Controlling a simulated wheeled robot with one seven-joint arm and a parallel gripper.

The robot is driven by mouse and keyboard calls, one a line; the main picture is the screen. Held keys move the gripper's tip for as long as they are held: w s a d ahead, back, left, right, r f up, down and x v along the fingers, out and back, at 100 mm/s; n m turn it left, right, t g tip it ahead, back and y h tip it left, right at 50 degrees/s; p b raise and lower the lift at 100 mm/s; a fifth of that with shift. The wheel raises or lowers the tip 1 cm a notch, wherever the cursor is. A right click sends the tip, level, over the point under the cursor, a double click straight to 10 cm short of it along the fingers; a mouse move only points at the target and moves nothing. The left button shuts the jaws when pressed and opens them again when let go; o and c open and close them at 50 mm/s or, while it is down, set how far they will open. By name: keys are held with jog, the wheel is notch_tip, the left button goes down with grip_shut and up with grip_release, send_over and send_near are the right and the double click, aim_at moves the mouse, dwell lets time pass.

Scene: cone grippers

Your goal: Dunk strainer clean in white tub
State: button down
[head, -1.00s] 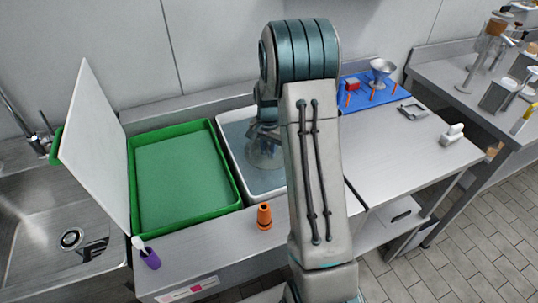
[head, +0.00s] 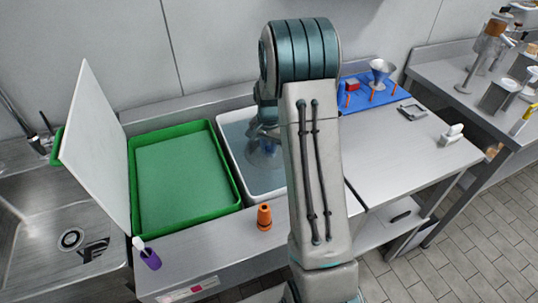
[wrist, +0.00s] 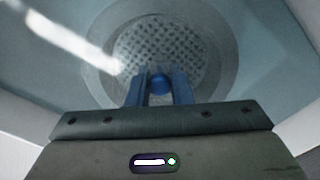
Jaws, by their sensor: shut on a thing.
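The white tub (head: 221,126) stands on the steel counter, just right of the green tray, and holds bluish water. My gripper (wrist: 160,90) points down into the tub and is shut on a small blue knob of the strainer. The strainer (wrist: 150,50) is a round disc with a perforated middle and a wide rim. It appears to be in the water under my fingers. In the head view my arm hides the tub's right part, and the strainer shows only faintly below my wrist.
A green tray (head: 240,195) lies left of the tub, with a white board (head: 95,145) leaning at its left. A blue mat (head: 360,100) with a metal funnel (head: 382,70) lies right.

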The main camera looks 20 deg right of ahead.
aim_at(268, 147)
notch_tip(268, 147, up, 12)
jog(key=p, duration=0.7)
dwell(0.4)
jog(key=shift+f, duration=0.1)
dwell(0.9)
notch_tip(268, 147, up, 4)
jog(key=p, duration=0.2)
jog(key=shift+p, duration=0.35)
jog(key=shift+d+f, duration=0.1)
dwell(0.6)
